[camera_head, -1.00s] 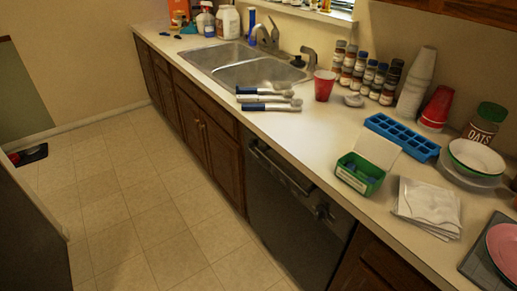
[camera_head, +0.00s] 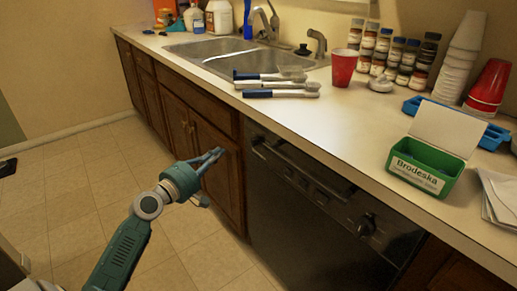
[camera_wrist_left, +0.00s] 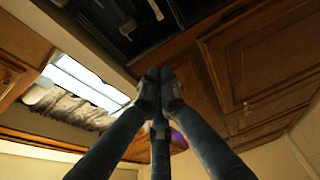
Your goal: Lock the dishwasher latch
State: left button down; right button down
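The black dishwasher (camera_head: 310,215) stands under the counter with its door shut. A long dark handle or latch bar (camera_head: 300,180) runs along the top of its front. A round dark knob (camera_head: 365,226) sits at the right end; the latch's exact position is too dark to tell. In the left wrist view the dishwasher's dark front (camera_wrist_left: 115,20) shows at the top. My left gripper (camera_head: 218,154) is in front of the wooden cabinet, left of the dishwasher and apart from it. Its fingertips come together, empty, in the left wrist view (camera_wrist_left: 160,76). My right gripper is not in view.
The counter edge overhangs the dishwasher. On the counter lie brushes (camera_head: 275,85), a red cup (camera_head: 344,66), a green box (camera_head: 428,162) and several spice jars (camera_head: 400,60). Wooden cabinet doors (camera_head: 190,130) are shut.

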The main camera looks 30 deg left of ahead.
aim_at(245, 132)
pick_arm(q)
jog(key=shift+w+d+r, duration=0.1)
jog(key=shift+d+r, duration=0.1)
jog(key=shift+r, duration=0.45)
